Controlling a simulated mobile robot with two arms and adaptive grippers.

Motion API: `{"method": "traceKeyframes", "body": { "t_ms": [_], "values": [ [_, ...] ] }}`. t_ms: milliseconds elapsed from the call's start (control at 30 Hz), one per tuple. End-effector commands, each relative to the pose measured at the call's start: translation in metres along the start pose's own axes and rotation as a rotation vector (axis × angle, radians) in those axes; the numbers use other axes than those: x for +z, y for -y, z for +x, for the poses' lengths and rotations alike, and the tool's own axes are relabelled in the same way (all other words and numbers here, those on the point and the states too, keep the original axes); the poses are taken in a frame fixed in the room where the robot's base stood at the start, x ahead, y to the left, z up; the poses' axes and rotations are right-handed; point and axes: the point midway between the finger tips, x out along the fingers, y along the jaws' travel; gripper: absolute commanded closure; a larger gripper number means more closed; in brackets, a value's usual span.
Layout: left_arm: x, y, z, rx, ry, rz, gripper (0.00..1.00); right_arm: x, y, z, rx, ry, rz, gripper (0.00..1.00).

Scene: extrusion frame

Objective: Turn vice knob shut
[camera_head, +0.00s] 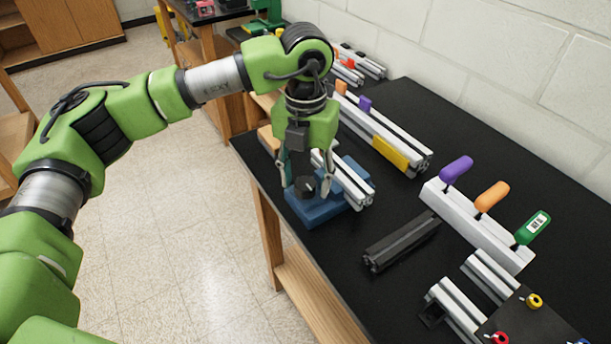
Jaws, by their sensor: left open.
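The blue vice (312,212) stands near the front edge of the black bench. A silver extrusion (352,186) lies in it. The vice's dark knob (304,187) shows at its near side. My left gripper (305,182) points down over the vice, its fingers apart on either side of the knob. I cannot tell whether the fingers touch the knob. The gripper and wrist hide part of the vice. My right gripper is not in the view.
A dark extrusion (402,241) lies right of the vice. A white holder (480,228) carries purple, orange and green-handled tools. Behind the vice lie silver extrusions with a yellow block (390,154). A dark plate with silver extrusions (530,322) is at bottom right.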

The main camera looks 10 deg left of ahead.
Motion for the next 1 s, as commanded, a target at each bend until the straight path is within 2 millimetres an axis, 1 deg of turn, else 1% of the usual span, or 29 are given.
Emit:
{"method": "traceKeyframes", "body": {
  "t_ms": [100,133,167,200,267,467,600,733,867,1000],
  "values": [
    [0.0,0.0,0.0,0.0,0.0,0.0,0.53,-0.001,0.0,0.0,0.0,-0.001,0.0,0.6],
    [0.0,0.0,0.0,0.0,0.0,0.0,0.59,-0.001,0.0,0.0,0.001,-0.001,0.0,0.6],
    [0.0,0.0,0.0,0.0,0.0,0.0,0.66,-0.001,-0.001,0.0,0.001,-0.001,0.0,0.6],
    [0.0,0.0,0.0,0.0,0.0,0.0,0.77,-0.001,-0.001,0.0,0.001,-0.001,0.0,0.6],
    [0.0,0.0,0.0,0.0,0.0,0.0,0.92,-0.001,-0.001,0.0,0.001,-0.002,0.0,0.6],
    [0.0,0.0,0.001,0.0,0.0,0.017,0.92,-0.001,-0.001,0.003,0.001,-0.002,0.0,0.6],
    [0.0,0.0,0.004,0.0,0.0,0.118,0.92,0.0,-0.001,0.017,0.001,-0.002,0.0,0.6],
    [0.0,0.0,0.002,0.001,0.001,0.22,0.92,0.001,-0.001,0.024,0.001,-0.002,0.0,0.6],
    [0.0,0.0,0.001,0.001,-0.001,0.27,0.92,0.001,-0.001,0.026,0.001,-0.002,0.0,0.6],
    [0.0,0.0,0.0,0.001,-0.001,0.275,0.92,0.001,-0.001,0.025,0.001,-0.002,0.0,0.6]
  ]
}}
